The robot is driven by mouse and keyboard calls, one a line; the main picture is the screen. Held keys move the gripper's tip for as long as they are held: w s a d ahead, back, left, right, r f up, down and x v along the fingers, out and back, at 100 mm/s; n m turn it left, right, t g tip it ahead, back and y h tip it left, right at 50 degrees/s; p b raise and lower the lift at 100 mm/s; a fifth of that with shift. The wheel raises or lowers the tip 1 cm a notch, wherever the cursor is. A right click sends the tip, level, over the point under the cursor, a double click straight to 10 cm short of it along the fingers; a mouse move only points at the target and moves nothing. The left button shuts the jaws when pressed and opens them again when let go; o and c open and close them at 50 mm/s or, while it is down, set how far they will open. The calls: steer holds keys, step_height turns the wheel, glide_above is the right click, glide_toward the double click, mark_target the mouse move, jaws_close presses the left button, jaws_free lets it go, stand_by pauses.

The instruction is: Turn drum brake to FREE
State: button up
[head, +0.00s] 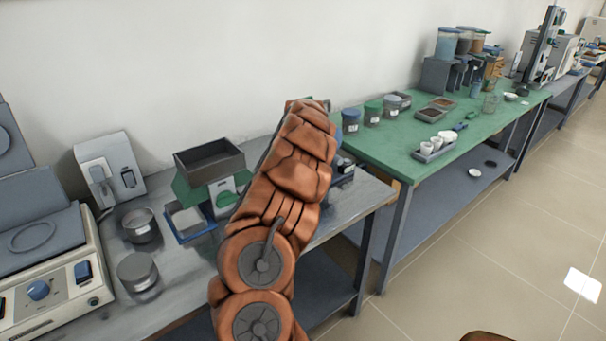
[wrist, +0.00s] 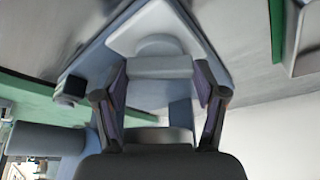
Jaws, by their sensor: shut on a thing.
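In the wrist view my gripper (wrist: 160,72) has one finger on each side of a light grey block-like handle (wrist: 160,66), and it is shut on it. The handle sits against a pale rounded part on a blue-grey device (wrist: 98,50) with a white top. I take this handle to be the drum brake; no FREE mark is readable. In the head view my orange arm hides the gripper and the handle. Part of a dark device (head: 345,172) shows just right of the arm on the grey bench.
The grey bench (head: 300,225) also holds a dark tray (head: 209,160) on a green-sided stand, metal pots (head: 139,272) and a white-and-grey instrument (head: 40,280). A green-topped table (head: 400,155) with jars stands to the right. The tiled floor (head: 480,250) in front is mostly clear.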

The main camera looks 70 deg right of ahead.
steer(key=o, duration=1.1)
steer(key=shift+o, duration=0.2)
steer(key=shift+r, duration=0.1)
steer(key=v, duration=1.2)
steer(key=shift+a, duration=0.1)
